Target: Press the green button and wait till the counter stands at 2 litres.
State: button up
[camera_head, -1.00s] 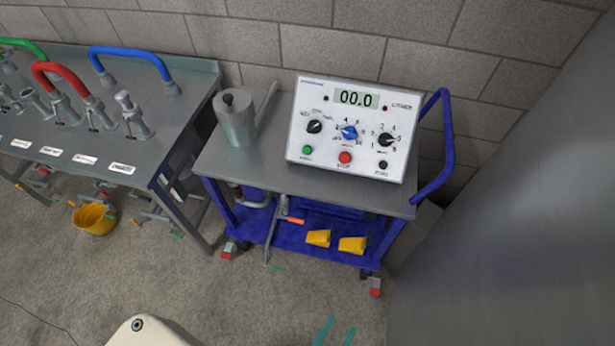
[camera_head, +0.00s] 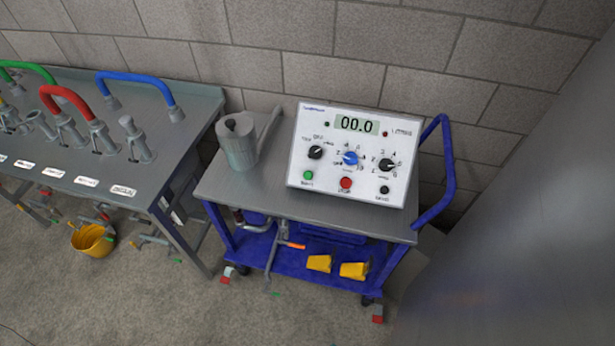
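The control box (camera_head: 352,200) is white and stands on the grey top of a blue cart in the head view. Its display (camera_head: 357,124) reads 00.0, with a litres label to its right. The green button (camera_head: 308,175) is at the lower left of the panel. A red button (camera_head: 346,183) is at the bottom middle and a black one (camera_head: 384,190) at the lower right. A blue knob and two black knobs sit in the row above. Nothing touches the panel. My gripper is not in view.
A metal can (camera_head: 238,145) stands on the cart (camera_head: 260,201) left of the box. A grey bench (camera_head: 175,150) with hoses and valves is at the left. A yellow bucket (camera_head: 93,241) is on the floor below it. A large grey surface (camera_head: 510,220) fills the right side.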

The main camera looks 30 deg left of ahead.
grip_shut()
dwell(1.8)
